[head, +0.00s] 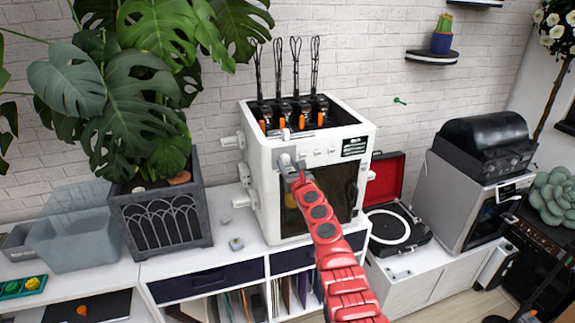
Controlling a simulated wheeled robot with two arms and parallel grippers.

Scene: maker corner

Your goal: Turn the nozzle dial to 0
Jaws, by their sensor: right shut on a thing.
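A white boxy machine (315,140) with an open top and a dark front window stands on the cabinet in the middle. A small grey nozzle dial (285,159) sits at the upper left of its front panel. My right gripper (291,167), on the red arm, is at the machine's front and shut on this dial. The gripper partly covers the dial. Its pointer and any numbers are too small or hidden to read. My left gripper is not in view.
Several black-and-orange tool heads (283,118) sit in the machine's top, and white knobs stick out of its left side. A dark planter (160,220) with a large plant stands at left. A red-lidded record player (392,222) and a grey machine (450,200) stand at right.

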